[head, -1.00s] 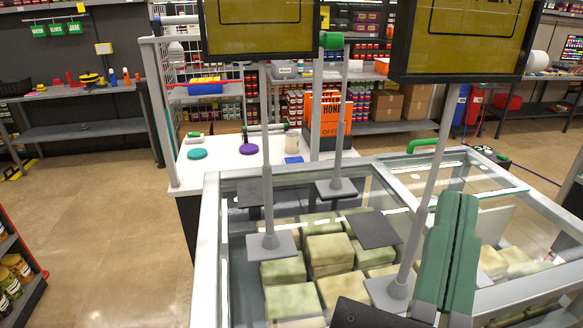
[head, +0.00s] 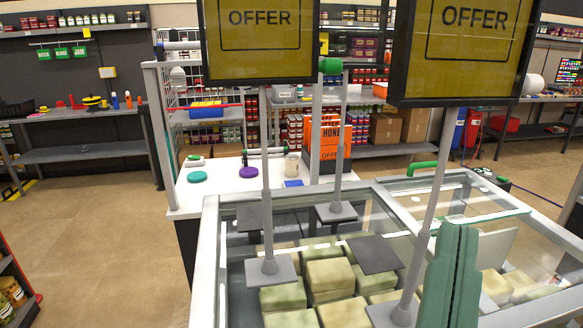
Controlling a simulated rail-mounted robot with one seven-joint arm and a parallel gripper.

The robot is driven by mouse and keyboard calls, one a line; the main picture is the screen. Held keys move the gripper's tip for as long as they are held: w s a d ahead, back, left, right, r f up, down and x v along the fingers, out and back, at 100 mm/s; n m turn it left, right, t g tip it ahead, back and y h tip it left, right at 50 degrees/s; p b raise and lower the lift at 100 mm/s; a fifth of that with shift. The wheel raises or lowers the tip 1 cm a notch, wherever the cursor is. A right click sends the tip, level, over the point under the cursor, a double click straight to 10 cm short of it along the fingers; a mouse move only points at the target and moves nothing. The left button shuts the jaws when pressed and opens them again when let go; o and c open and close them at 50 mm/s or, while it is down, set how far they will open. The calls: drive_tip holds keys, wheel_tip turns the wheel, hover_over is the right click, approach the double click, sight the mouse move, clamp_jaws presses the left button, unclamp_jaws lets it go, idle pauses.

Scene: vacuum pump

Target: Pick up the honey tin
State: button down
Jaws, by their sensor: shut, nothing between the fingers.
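My gripper (head: 458,228) shows at the lower right as two teal-green fingers, pressed together and pointing up, in front of the glass-topped case. Nothing is between them. No tin that I can name for sure as the honey tin shows. A small cream-coloured container (head: 292,166) stands on the white counter, beside an orange sign (head: 329,146) on which "HON" can be partly read. Its label cannot be read, and my gripper is well apart from it. Several red and dark tins or jars (head: 230,140) stand on the back shelves, too small to identify.
The glass-topped case (head: 208,250) holds pale green blocks (head: 330,273). Two OFFER signs (head: 258,38) on poles stand above it. The white counter (head: 220,198) carries a teal lid (head: 197,176) and a purple lid (head: 249,172). Open floor (head: 90,230) lies at the left.

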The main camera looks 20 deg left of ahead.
drive_tip(key=shift+c, duration=1.4)
unclamp_jaws()
